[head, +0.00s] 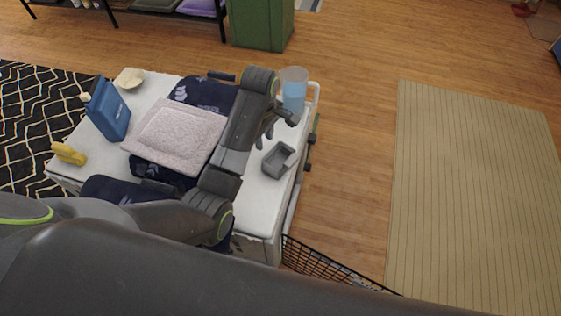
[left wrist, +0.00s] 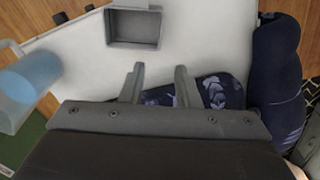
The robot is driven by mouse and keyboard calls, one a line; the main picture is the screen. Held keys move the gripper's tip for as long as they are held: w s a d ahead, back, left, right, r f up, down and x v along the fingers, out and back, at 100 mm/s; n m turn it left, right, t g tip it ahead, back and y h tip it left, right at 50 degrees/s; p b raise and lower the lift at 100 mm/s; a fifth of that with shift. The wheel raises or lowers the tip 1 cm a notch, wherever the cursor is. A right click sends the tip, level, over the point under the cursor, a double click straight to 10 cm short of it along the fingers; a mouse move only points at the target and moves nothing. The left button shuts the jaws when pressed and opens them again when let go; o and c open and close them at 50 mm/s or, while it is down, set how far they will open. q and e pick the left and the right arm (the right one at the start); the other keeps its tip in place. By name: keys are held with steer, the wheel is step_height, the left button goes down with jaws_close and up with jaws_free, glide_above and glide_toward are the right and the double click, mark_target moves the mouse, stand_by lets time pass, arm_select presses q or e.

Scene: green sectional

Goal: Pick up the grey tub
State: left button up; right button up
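The grey tub (head: 278,160) is a small open rectangular box on the right part of the white table top (head: 262,192), near its right edge. In the left wrist view the tub (left wrist: 134,28) lies ahead of the fingers, at the top of the picture, and looks empty. My left gripper (head: 265,137) is just behind the tub in the head view, apart from it. In the left wrist view its two fingers (left wrist: 160,72) are spread with nothing between them. My right gripper is not in view.
A clear cup of blue liquid (head: 294,92) stands close to my left gripper. A pale cushion (head: 176,135), dark blue patterned cloth (head: 204,93), blue container (head: 107,110), yellow object (head: 68,153) and small bowl (head: 130,78) share the table. A black wire basket (head: 325,266) is at the front.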

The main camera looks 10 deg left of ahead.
mark_target(267, 172)
arm_select(q)
step_height(267, 172, down, 16)
steer(key=shift+s+r, duration=0.1)
steer(key=shift+r, duration=0.15)
stand_by(0.3)
jaws_close()
